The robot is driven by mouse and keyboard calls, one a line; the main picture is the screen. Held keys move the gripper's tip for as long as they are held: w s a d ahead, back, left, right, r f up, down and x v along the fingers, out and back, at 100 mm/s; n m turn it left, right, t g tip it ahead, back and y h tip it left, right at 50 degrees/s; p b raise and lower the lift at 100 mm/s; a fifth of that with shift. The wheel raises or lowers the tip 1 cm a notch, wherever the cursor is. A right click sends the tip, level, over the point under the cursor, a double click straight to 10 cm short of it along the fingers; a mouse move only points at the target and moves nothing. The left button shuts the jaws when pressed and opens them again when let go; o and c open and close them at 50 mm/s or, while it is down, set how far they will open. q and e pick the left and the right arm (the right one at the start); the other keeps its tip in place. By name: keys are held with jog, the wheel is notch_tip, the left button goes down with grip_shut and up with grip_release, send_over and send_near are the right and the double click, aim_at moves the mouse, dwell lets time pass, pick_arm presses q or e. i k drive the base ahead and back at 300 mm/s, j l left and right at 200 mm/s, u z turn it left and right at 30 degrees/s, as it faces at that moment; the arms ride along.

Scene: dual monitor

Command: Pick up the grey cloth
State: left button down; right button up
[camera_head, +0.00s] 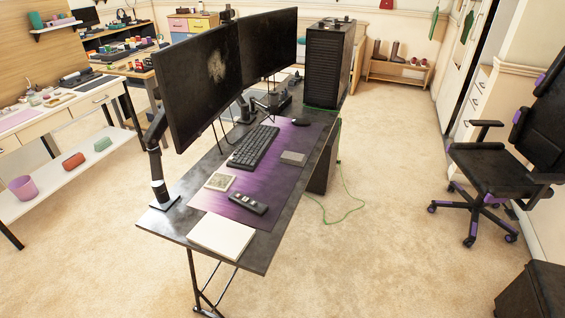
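A small, flat, folded-looking grey piece, which looks like the grey cloth (293,158), lies on the purple desk mat (262,198), to the right of the black keyboard (253,147). A pale smudge (217,66) shows on the screen of the near monitor (200,90). Neither of my grippers shows in the head view.
The dark desk (174,222) also holds a square coaster-like piece (219,181), a black remote (248,203), a white pad (221,237), a mouse (301,122) and a computer tower (324,65). A green cable (343,215) lies on the floor. An office chair (490,165) stands right; carpet between is clear.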

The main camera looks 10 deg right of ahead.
aim_at(294, 158)
jog(key=i+l+u, duration=0.2)
jog(key=u, duration=1.1)
jog(key=i+l, duration=0.1)
jog(key=l, duration=0.25)
jog(key=i+l, duration=0.1)
jog(key=l, duration=0.3)
jog(key=i+l, duration=0.1)
jog(key=l, duration=0.25)
jog(key=i+l, duration=0.15)
jog(key=l, duration=0.25)
jog(key=i+l, duration=0.1)
jog(key=l, duration=0.25)
